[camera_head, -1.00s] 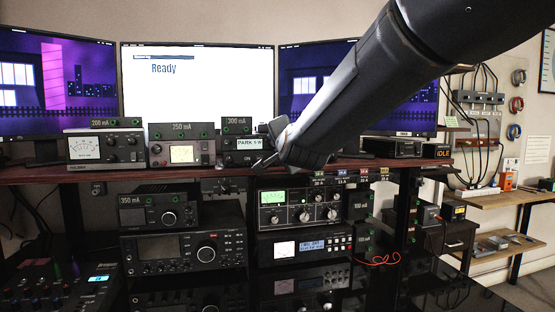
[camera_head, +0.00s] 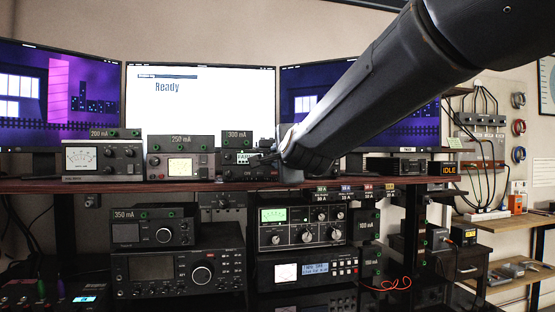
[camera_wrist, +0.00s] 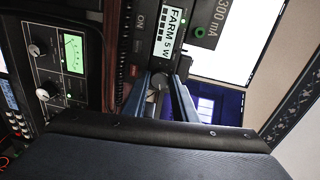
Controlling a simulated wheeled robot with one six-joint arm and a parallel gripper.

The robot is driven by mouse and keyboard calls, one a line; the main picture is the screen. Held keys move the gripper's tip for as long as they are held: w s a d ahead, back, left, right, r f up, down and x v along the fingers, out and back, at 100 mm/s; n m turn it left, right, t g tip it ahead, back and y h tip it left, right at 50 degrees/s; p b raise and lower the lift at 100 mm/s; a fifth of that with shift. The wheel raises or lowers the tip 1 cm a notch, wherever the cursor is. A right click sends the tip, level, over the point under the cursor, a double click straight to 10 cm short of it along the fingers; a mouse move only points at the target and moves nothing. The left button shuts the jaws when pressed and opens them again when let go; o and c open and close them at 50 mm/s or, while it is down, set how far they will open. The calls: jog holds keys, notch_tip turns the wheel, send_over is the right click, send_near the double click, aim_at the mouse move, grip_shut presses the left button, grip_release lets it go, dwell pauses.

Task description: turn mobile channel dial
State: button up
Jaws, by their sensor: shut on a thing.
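The mobile radio's lit display (camera_wrist: 172,32) reads "FARM 5 W" in the wrist view, turned on its side. The grey dial (camera_wrist: 159,81) sits beside the display in the wrist view. My gripper (camera_wrist: 159,92) is shut on it, with one blue finger on each side. In the head view my gripper (camera_head: 262,160) is at the radio's right end and hides the dial.
Meters and boxes, such as the 250 mA unit (camera_head: 181,158), stand left on the shelf (camera_head: 120,186). Monitors (camera_head: 200,105) stand close behind. A tuner with several knobs (camera_head: 302,226) sits below my gripper.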

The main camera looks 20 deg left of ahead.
jog(key=o, duration=1)
jog(key=shift+o, duration=0.2)
jog(key=v, duration=0.7)
jog(key=shift+s+d, duration=0.2)
jog(key=shift+s, duration=0.15)
